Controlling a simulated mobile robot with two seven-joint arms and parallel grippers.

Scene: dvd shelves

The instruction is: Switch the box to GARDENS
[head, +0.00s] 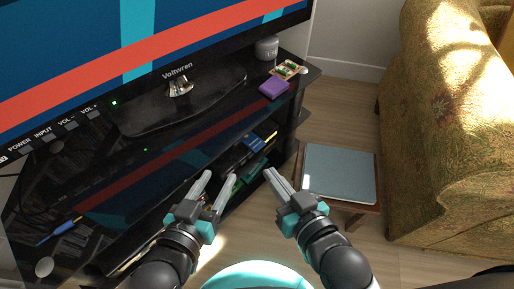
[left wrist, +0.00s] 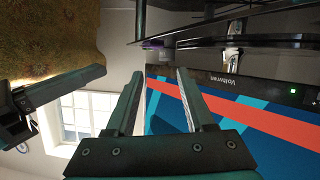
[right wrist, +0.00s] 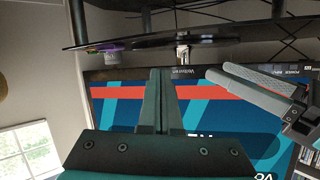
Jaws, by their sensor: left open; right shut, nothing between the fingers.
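The television (head: 150,60) stands at the upper left. Its screen shows dark blue with a red band and cyan stripes. The buttons POWER, INPUT and VOL (head: 45,133) run along its lower edge. The television also shows in the left wrist view (left wrist: 232,122) and the right wrist view (right wrist: 215,108), where some letters are partly hidden. I cannot pick out a box for certain, nor the word GARDENS. My left gripper (head: 221,177) is open and empty in front of the stand's lower shelf. My right gripper (head: 269,172) is shut and empty to its right.
The black glass stand (head: 212,118) holds a purple item (head: 274,88), a small card (head: 288,69) and a white cylinder (head: 266,48). Blue (head: 254,144) and green (head: 256,167) cases sit on its lower shelf. A low table (head: 340,174) and patterned armchair (head: 440,130) stand to the right.

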